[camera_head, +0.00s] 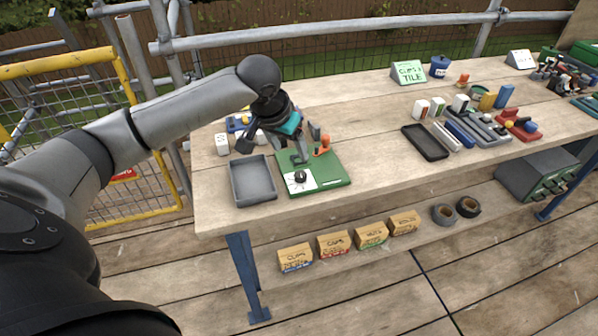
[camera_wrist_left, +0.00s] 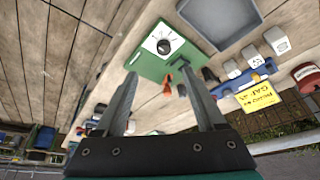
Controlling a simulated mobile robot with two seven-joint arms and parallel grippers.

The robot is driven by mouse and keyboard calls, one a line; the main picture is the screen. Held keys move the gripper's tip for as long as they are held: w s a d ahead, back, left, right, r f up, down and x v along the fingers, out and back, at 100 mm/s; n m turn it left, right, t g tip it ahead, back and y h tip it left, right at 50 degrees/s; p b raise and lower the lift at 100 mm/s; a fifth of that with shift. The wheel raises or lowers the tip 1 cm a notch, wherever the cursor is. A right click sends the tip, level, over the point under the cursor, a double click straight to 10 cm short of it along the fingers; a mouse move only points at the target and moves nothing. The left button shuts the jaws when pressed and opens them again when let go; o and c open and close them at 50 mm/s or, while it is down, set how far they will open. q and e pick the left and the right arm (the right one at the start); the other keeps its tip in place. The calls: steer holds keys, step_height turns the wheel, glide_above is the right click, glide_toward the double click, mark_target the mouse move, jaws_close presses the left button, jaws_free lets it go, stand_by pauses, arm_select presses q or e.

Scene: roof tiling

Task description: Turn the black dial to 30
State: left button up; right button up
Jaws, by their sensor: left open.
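The black dial (camera_head: 300,177) sits on a white marked face on a green board (camera_head: 331,181) near the table's left front edge. In the left wrist view the dial (camera_wrist_left: 163,46) shows its round knob on the white face, beyond the fingertips; its exact setting is too small to read. My left gripper (camera_head: 293,153) is open and empty, above the back part of the board, pointing down. In the left wrist view its two fingers (camera_wrist_left: 158,72) stand apart with the green board between and beyond them. My right gripper is in neither view.
A grey tray (camera_head: 254,199) lies just left of the board. An orange piece (camera_head: 322,146) stands at the board's back edge. White blocks (camera_head: 222,144) lie behind the tray. A black tray (camera_head: 425,143) lies further right, with bare table between.

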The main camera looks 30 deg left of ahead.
arm_select(q)
steer(key=b, duration=0.4)
glide_toward(300, 175)
steer(key=x, duration=0.8)
steer(key=shift+w+a+f, duration=0.1)
steer(key=shift+w+f, duration=0.1)
steer(key=shift+f, duration=0.15)
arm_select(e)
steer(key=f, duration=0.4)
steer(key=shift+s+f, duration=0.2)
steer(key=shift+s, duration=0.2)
arm_select(q)
jaws_close()
